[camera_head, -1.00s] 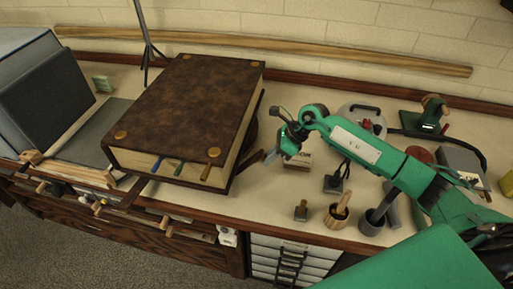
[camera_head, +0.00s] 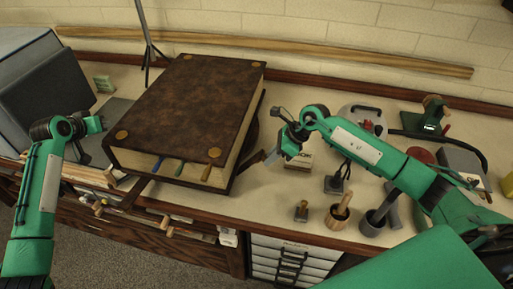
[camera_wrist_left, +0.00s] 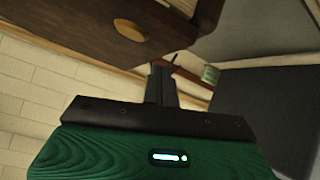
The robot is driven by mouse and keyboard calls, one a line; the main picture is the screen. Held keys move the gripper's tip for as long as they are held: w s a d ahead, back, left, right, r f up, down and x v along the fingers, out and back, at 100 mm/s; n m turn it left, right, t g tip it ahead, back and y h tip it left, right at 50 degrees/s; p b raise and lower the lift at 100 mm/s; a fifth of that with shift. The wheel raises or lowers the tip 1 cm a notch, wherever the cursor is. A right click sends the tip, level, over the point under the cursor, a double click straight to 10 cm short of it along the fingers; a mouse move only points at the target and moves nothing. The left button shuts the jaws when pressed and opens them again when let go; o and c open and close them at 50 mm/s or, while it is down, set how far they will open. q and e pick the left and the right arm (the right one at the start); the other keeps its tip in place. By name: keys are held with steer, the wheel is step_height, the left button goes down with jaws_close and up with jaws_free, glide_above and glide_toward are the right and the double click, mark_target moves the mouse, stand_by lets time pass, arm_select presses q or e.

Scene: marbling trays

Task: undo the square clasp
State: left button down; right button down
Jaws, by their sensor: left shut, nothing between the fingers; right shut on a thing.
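The big brown book (camera_head: 190,95) with round brass bosses lies shut on the bench; part of it shows at the top of the left wrist view (camera_wrist_left: 90,22). Blue, green and brown-orange tabs hang at its near page edge. I cannot make out a square clasp. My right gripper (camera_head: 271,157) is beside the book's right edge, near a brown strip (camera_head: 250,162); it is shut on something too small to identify. My left gripper (camera_head: 100,123) is left of the book's near left corner, shut and empty. Its closed fingers also show in the left wrist view (camera_wrist_left: 161,86).
A grey box (camera_head: 40,75) stands at the far left by a dark flat board. A wooden block (camera_head: 299,162), small tools, a wooden cup (camera_head: 337,217) and a grey mortar (camera_head: 372,222) stand right of the book. A thin stand rises behind it.

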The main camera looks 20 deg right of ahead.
arm_select(q)
steer(key=s+d+r+m+g, duration=0.1)
steer(key=s+d, duration=0.1)
steer(key=d, duration=0.5)
steer(key=s+d+r+g+h, duration=0.1)
steer(key=s+d+g, duration=0.1)
steer(key=d, duration=0.6)
steer(key=s+d+r+m+g, duration=0.1)
steer(key=s+d, duration=0.3)
steer(key=d, duration=0.3)
steer(key=shift+s+d+r+m+g+h, duration=0.15)
steer(key=shift+d+r+m+g+h, duration=0.15)
steer(key=shift+r+g+h, duration=0.1)
steer(key=s+d+r+m+g+y, duration=0.15)
steer(key=s+d+g, duration=0.25)
steer(key=s+d, duration=0.85)
glide_toward(261, 153)
step_height(261, 153, down, 4)
steer(key=w, duration=0.2)
steer(key=d, duration=0.1)
steer(key=s+d+f+m, duration=0.1)
steer(key=shift+s+d+f, duration=0.2)
steer(key=shift+d+f, duration=0.05)
steer(key=shift+d, duration=0.05)
steer(key=shift+s+d+f, duration=0.15)
steer(key=shift+d+f, duration=0.05)
